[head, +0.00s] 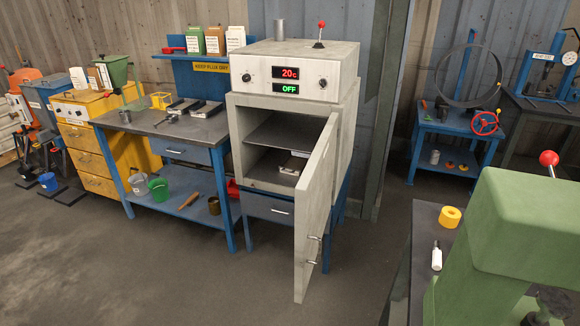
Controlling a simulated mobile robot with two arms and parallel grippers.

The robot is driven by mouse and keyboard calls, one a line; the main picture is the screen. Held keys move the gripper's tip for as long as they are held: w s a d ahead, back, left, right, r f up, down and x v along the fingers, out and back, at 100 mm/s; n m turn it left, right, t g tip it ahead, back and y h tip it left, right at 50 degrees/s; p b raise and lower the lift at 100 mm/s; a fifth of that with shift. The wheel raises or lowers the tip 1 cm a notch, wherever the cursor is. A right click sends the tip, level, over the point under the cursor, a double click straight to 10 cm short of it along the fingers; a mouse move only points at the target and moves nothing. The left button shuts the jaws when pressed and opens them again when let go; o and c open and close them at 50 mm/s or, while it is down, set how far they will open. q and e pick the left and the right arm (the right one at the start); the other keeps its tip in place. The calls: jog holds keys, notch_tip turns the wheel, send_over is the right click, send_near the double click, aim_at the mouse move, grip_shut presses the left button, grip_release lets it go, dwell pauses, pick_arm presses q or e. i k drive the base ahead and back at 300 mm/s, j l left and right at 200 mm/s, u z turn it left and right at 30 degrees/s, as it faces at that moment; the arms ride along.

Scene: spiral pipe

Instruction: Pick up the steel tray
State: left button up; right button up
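Two small shallow trays with pale rims and dark insides lie side by side on the dark top of the blue workbench: a left one (182,106) and a right one (207,109). Another pale, low tray-like object (292,164) sits inside the grey oven (346,125), below its shelf (285,132), partly hidden by the open door. I cannot tell which of these is the steel tray. Neither of my grippers is in view.
The oven door (315,215) stands open toward the front, its display reading 20c and OFF. The blue workbench (125,122) also holds a yellow frame (161,100). A green machine (510,230) fills the lower right. Open floor (130,270) lies in front of the workbench.

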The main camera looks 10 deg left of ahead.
aim_at(295, 163)
jog(key=i+j, duration=0.15)
jog(key=j, duration=0.25)
jog(key=i+j+z, duration=0.1)
jog(key=j, duration=0.3)
jog(key=i+j, duration=0.15)
jog(key=j, duration=0.25)
jog(key=i+j, duration=0.1)
jog(key=j, duration=0.3)
jog(key=i+z, duration=0.05)
